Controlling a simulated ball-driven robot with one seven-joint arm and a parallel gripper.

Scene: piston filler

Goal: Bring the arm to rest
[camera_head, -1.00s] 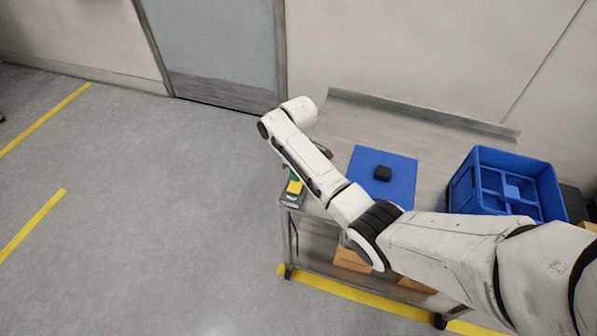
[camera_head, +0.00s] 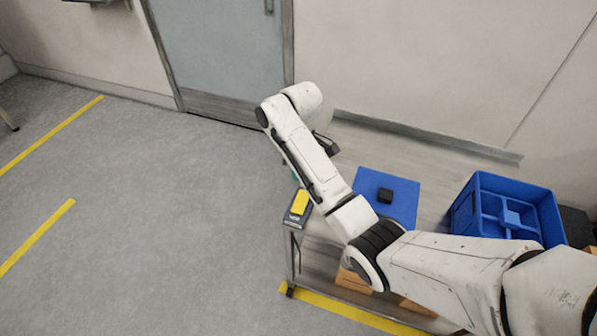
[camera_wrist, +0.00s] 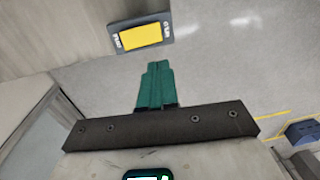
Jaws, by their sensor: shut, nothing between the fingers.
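My arm reaches from the lower right over the bench in the head view, bent at the elbow. My gripper (camera_wrist: 155,84) shows in the wrist view as green fingers closed together with nothing between them. In the head view the gripper is mostly hidden behind the forearm, with a dark part showing beside it. In the wrist view the fingers point toward a grey box with a yellow top (camera_wrist: 142,36) and are apart from it. That box also shows at the bench's left end in the head view (camera_head: 299,204).
A blue mat (camera_head: 400,205) with a small black block (camera_head: 385,195) lies on the bench. A blue divided crate (camera_head: 478,185) stands to its right. Cardboard boxes (camera_head: 352,279) sit on the lower shelf. A wall rises behind the bench. The floor to the left is open.

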